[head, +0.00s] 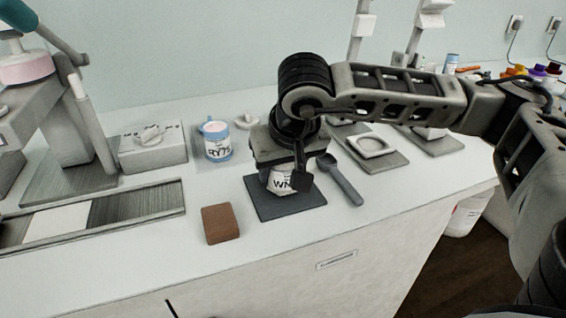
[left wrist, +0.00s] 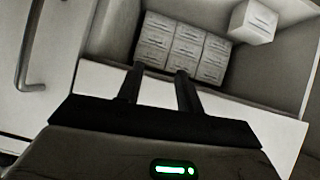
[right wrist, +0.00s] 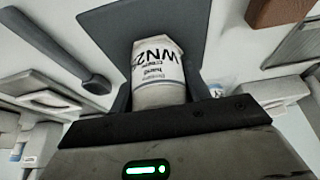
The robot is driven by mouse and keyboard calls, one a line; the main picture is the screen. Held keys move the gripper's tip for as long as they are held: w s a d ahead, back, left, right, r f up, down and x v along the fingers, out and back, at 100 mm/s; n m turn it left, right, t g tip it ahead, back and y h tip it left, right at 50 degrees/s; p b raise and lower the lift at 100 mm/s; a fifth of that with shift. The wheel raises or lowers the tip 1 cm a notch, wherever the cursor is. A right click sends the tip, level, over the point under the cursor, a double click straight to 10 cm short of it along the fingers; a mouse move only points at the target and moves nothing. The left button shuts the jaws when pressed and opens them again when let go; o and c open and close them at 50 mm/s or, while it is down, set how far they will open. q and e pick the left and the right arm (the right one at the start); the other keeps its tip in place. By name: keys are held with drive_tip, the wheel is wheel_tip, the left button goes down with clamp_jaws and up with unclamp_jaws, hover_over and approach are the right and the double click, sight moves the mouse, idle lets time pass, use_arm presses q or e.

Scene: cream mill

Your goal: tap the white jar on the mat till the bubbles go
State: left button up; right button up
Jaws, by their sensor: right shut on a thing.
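The white jar (head: 283,181), with dark lettering beginning "WN", is upright over the dark grey mat (head: 309,197). My right gripper (head: 283,170) comes down from above and is shut on the jar. In the right wrist view the jar (right wrist: 158,62) sits between the fingers, with the mat (right wrist: 125,28) behind it. I cannot tell whether the jar's base touches the mat or is just above it. The jar's contents and any bubbles are hidden. My left gripper (left wrist: 158,84) shows only in the left wrist view, open and empty, its fingers apart.
A brown block (head: 220,224) lies left of the mat, and a dark scoop-like tool (head: 342,181) lies right of it. A blue-and-white can (head: 216,142) stands behind. The left wrist view shows several white boxes (left wrist: 185,45) in an open compartment. Clear counter lies in front.

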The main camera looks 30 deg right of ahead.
wheel_tip(320, 180, up, 2)
drive_tip(key=shift+r+p, duration=0.1)
drive_tip(key=shift+p, duration=0.25)
wheel_tip(320, 180, down, 4)
drive_tip(key=b, duration=0.3)
drive_tip(key=shift+r+b, duration=0.25)
drive_tip(key=shift+b, duration=0.05)
drive_tip(key=shift+r+p, duration=0.3)
drive_tip(key=shift+p, duration=0.05)
drive_tip(key=shift+c, duration=0.5)
drive_tip(key=o, duration=1.4)
